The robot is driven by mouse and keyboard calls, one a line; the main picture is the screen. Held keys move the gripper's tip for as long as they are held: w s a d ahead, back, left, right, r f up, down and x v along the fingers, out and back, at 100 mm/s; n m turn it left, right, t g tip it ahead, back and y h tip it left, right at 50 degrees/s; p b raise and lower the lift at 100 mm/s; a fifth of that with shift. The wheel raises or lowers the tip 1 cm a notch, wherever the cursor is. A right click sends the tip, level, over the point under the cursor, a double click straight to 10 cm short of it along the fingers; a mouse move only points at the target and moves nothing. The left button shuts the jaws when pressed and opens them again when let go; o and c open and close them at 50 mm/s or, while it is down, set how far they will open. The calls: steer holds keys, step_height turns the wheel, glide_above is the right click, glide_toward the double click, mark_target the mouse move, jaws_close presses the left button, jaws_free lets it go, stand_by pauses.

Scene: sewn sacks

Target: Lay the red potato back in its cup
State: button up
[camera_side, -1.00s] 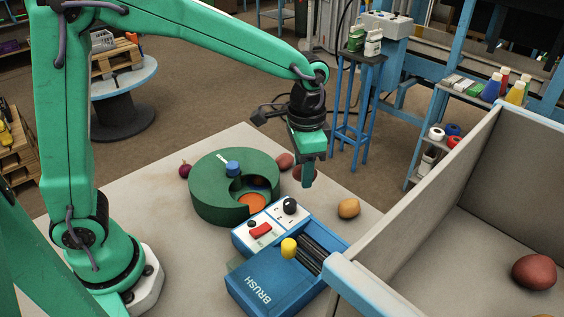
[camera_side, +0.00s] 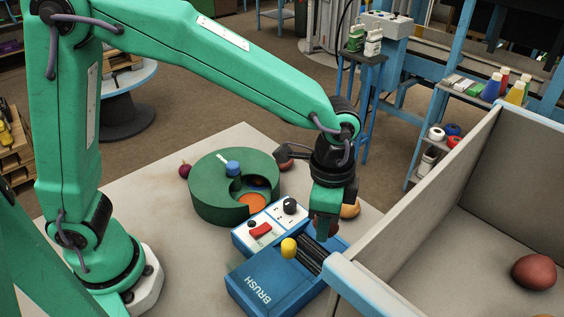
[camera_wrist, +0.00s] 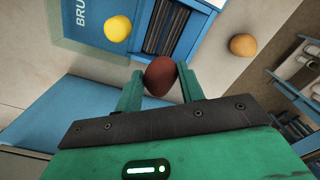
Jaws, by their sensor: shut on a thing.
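My gripper (camera_wrist: 160,88) is shut on a dark red potato (camera_wrist: 160,76), which sits between its two green fingers in the wrist view. In the side view my gripper (camera_side: 326,226) is over the far right end of the blue brush box (camera_side: 262,290), by its black brush slot (camera_side: 312,258); it mostly hides the held potato there. The round green holder (camera_side: 207,205) stands to the left, with an orange-floored cup (camera_side: 252,203) and a dark blue one (camera_side: 257,184) showing. I see no potato in the orange-floored cup.
A walled bin (camera_side: 455,240) holding another red potato (camera_side: 534,272) is at right.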

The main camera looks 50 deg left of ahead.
glide_above(320, 251)
steer(key=s+d, duration=0.1)
steer(key=s, duration=0.1)
steer(key=shift+w+d+f, duration=0.1)
steer(key=shift+d+f, duration=0.05)
steer(key=shift+f, duration=2.35)
steer(key=shift+f, duration=0.1)
steer(key=shift+f, duration=2.2)
steer(key=shift+f, duration=0.15)
steer(key=o, duration=1)
steer(key=shift+o, duration=0.2)
steer(key=shift+w+d+r, duration=0.1)
steer(key=shift+r, duration=1.85)
steer(key=shift+w+r, duration=0.1)
steer(key=shift+r, duration=1.8)
